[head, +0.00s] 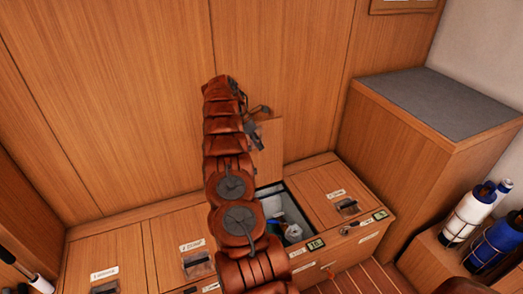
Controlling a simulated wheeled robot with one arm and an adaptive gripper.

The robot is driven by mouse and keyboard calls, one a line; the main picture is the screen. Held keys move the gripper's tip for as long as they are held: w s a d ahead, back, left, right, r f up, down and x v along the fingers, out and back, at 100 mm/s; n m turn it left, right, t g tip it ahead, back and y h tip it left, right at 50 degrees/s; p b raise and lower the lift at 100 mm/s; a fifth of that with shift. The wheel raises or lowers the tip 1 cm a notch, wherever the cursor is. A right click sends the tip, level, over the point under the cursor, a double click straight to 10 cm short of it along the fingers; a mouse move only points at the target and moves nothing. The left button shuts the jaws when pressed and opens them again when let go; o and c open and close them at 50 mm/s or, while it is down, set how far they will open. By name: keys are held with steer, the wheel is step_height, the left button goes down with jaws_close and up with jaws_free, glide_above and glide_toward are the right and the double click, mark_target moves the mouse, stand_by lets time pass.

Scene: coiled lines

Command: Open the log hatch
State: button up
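Several hatches are set in the top of a low wooden bench. One hatch lid (269,148) is raised and stands about upright behind its open compartment (285,215). Inside the compartment are some white, blue and dark items, partly hidden by my arm. My gripper (258,123) is at the upper left part of the raised lid; its dark fingers are small and partly behind my arm, so I cannot tell whether they touch or grip it. The labels are too small to read surely, so I cannot tell which is the log hatch.
Closed hatches with dark recessed pulls lie right (330,195), left (180,245) and far left (100,265). A grey-topped wooden cabinet (425,100) stands right. White and blue bottles (465,218) stand in a rack at far right. A wood-panelled wall rises behind the bench.

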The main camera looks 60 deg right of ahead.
steer(key=shift+x, duration=1.85)
jaws_close()
jaws_free()
steer(key=v, duration=0.7)
steer(key=shift+r, duration=0.2)
steer(key=shift+w, duration=0.1)
steer(key=shift+c, duration=0.2)
